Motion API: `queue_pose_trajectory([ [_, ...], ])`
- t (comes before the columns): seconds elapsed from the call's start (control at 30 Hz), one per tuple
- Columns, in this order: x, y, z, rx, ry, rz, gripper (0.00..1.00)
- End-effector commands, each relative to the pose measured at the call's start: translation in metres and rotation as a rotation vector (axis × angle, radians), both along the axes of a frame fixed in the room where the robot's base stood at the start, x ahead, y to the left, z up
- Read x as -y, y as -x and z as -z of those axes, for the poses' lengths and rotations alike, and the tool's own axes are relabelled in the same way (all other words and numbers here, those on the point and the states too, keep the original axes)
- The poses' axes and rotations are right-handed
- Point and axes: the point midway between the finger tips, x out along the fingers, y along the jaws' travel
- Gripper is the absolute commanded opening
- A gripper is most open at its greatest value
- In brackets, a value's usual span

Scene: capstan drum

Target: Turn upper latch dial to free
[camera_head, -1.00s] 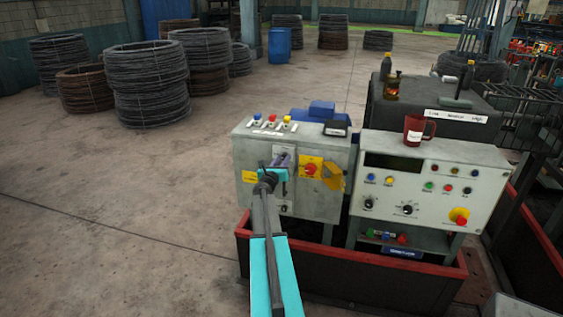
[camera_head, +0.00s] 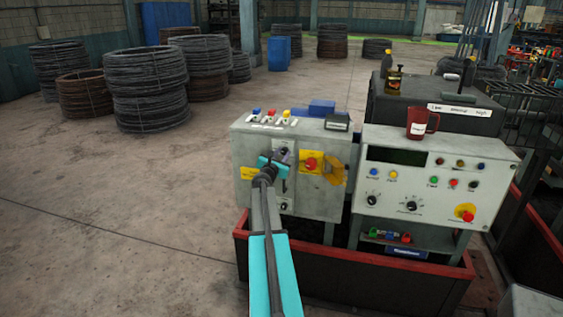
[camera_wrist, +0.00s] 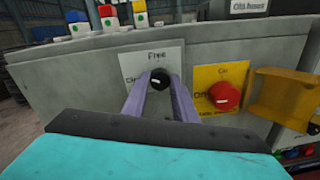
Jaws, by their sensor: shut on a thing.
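The upper latch dial (camera_wrist: 160,79) is a small round black knob with a pale mark, on a white plate (camera_wrist: 153,58). "Free" is printed above the dial; a partly hidden label starts at its left. The pale mark looks roughly sideways, not clearly up at "Free". My gripper (camera_wrist: 161,88) has its two purple fingers on either side of the dial, shut on it. In the head view my gripper (camera_head: 281,157) is at the front of the grey box and hides the dial.
A red knob (camera_wrist: 224,95) on a yellow plate sits close right, with a yellow bracket (camera_wrist: 285,97) beyond it. Coloured buttons (camera_head: 271,115) line the box top. Below my gripper is another black dial (camera_head: 284,188). A second control panel (camera_head: 435,180) stands at right.

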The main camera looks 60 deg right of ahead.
Motion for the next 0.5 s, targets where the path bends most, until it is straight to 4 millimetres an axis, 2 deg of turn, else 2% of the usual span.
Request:
queue_pose_trajectory([
  [0.5,0.0028,0.0029,0.0008,0.337,-0.100,0.004,0.03],
])
